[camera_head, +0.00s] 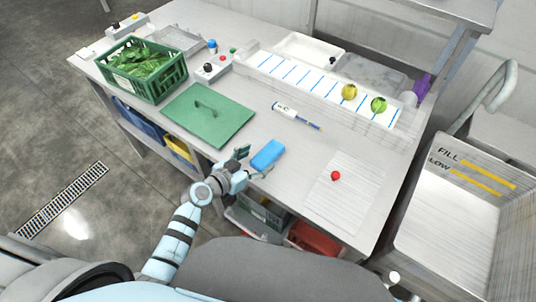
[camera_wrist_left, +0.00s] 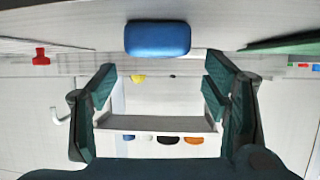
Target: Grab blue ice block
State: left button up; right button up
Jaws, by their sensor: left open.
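The blue ice block (camera_head: 268,155) lies on the metal table near its front edge, right of the green board. It also shows in the left wrist view (camera_wrist_left: 158,38), at the top centre, beyond the fingertips and in line with the gap between them. My left gripper (camera_head: 254,162) is at the table's front edge, beside the block's left end; in the left wrist view its two dark green fingers (camera_wrist_left: 158,88) are spread apart with nothing between them. The gripper is open and empty. My right gripper does not show in either view.
A green board with a handle (camera_head: 225,118) lies left of the block. A crate of greens (camera_head: 163,92) stands at the back left. A marker (camera_head: 297,116) lies behind the block. A red ball-shaped item (camera_head: 336,175) rests on a striped mat (camera_head: 345,200) to the right.

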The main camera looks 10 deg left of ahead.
aim_at(267, 154)
pick_arm(q)
jog(key=x, duration=0.4)
jog(key=shift+w+d+f, duration=0.15)
jog(key=shift+w+d, duration=0.05)
jog(key=shift+d, duration=0.05)
jog(key=c, duration=1.3)
jog(key=shift+c, duration=0.2)
